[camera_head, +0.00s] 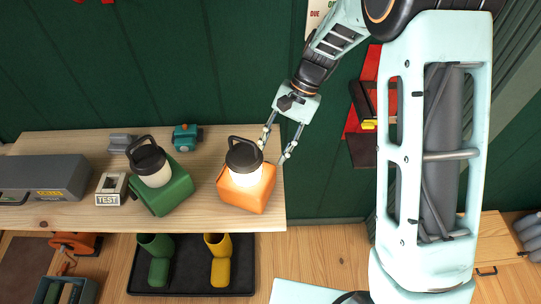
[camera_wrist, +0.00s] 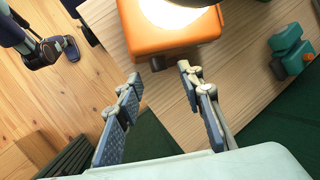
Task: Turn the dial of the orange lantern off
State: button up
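The orange lantern (camera_head: 253,196) stands near the right end of the wooden bench, with a black cap and handle. Its lamp glows bright white. My gripper (camera_head: 273,152) is open and empty at the lantern's right rear side, its left finger close to the lantern. In the wrist view the orange lantern (camera_wrist: 170,38) is at the top, beyond the open fingers of my gripper (camera_wrist: 158,73). A small dark part (camera_wrist: 157,63) shows at the lantern's lower edge between the fingertips; I cannot tell for sure that it is the dial. No contact is visible.
A green lantern (camera_head: 168,192), unlit, stands left of the orange one. A TEST box (camera_head: 111,189), a grey toolbox (camera_head: 58,174) and a teal item (camera_head: 187,137) are on the bench (camera_head: 95,219). The green wall (camera_head: 190,60) is close behind. Boots stand on a black tray (camera_head: 190,286) below.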

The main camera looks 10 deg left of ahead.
jog(key=shift+x, duration=1.45)
jog(key=shift+c, duration=0.4)
grip_shut()
